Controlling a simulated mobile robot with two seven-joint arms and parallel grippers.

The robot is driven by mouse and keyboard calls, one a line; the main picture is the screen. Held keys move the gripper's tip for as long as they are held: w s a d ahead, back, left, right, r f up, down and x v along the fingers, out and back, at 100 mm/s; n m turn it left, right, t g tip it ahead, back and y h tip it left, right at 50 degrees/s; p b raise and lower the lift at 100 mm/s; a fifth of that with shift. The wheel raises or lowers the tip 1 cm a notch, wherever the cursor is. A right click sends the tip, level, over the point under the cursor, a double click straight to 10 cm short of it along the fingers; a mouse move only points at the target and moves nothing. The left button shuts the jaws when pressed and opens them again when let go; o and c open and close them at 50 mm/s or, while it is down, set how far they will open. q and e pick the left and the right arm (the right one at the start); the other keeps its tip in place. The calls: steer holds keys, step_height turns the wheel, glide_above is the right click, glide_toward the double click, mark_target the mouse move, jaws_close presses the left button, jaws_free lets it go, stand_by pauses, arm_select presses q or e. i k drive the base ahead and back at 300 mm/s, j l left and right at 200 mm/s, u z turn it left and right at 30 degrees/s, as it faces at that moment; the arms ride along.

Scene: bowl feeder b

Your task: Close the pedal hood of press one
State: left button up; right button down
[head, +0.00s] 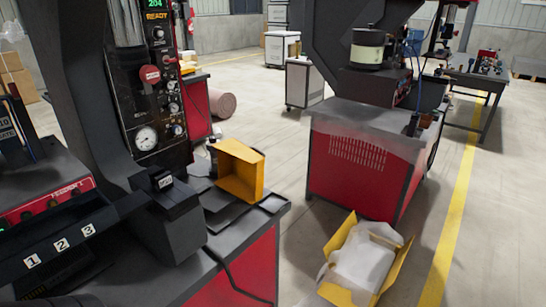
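I cannot pick out a pedal hood for certain. A yellow open-fronted box-like piece (241,172) sits on the dark bench top (262,212) beside the near press (155,90); its open side faces left and toward me. On the floor, a yellow open box (335,295) with spread flaps holds a white wrapped lump (362,262). I cannot tell whether either is the hood, and no pedal shows clearly. Neither of my grippers can be seen in the head view.
A red cabinet with a grey top (360,165) carries a second machine. A control panel with number tags 1, 2, 3 (60,245) fills the lower left. A yellow floor line (455,215) runs at the right.

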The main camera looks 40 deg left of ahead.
mark_target(241, 169)
steer(key=i+z, duration=0.15)
steer(key=i, duration=0.55)
steer(key=i+z, duration=0.2)
steer(key=i, duration=0.5)
steer(key=i+u, duration=0.2)
steer(key=i, duration=0.35)
steer(key=i+l+u, duration=0.2)
steer(key=i, duration=0.35)
steer(key=u, duration=2.95)
